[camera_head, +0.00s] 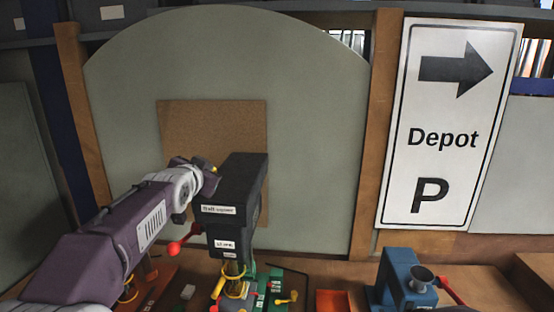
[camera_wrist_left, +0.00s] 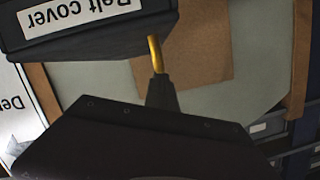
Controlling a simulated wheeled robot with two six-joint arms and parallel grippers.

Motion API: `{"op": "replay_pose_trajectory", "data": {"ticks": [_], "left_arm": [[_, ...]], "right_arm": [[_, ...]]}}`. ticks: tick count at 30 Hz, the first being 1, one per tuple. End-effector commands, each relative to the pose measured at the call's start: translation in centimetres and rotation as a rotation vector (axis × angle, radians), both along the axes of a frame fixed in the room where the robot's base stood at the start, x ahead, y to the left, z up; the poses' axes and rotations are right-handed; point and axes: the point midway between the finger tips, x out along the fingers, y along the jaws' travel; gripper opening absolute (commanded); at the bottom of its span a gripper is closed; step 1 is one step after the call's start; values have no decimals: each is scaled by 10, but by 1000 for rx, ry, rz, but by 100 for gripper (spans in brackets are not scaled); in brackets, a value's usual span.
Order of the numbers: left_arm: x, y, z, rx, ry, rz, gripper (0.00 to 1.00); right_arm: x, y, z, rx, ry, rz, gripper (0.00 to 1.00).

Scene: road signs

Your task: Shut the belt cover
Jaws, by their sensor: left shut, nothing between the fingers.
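The belt cover (camera_head: 240,178) is a dark box-like lid with a white "Belt cover" label, at the middle of the head view. A dark body with two smaller labels shows below it; how far the cover stands open I cannot tell. In the left wrist view the belt cover (camera_wrist_left: 90,28) fills the upper left, its label upside down. My left gripper (camera_head: 213,170) is at the cover's left side, shut and empty. Its yellow tip (camera_wrist_left: 155,52) shows close to the cover's edge; whether they touch is unclear. My right gripper is not in view.
A red-knobbed lever (camera_head: 175,248) sticks out left below the cover. Yellow rings (camera_head: 236,288) and small coloured parts stand at the front. A blue machine (camera_head: 400,275) is at the right, with a red tray (camera_head: 332,301) beside it. A "Depot" sign (camera_head: 440,130) stands behind.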

Motion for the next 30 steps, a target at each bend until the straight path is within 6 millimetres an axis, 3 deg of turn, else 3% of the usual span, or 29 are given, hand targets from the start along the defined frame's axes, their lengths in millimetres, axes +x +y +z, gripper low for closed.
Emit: {"op": "replay_pose_trajectory", "data": {"ticks": [10, 18, 19, 21, 27, 30], "left_arm": [[0, 0, 1, 0, 9, 1, 0], [1, -1, 49, 1, 0, 1, 0], [-10, 0, 39, 0, -3, 2, 0], [-31, 2, 42, 0, -6, 1, 0], [-75, 6, 56, 0, -3, 1, 0], [-87, 7, 61, 2, -2, 1, 0]], "right_arm": [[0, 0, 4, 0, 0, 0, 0], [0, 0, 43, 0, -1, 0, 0], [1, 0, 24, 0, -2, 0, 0], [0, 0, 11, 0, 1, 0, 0], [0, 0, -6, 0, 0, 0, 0], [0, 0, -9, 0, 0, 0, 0]]}}
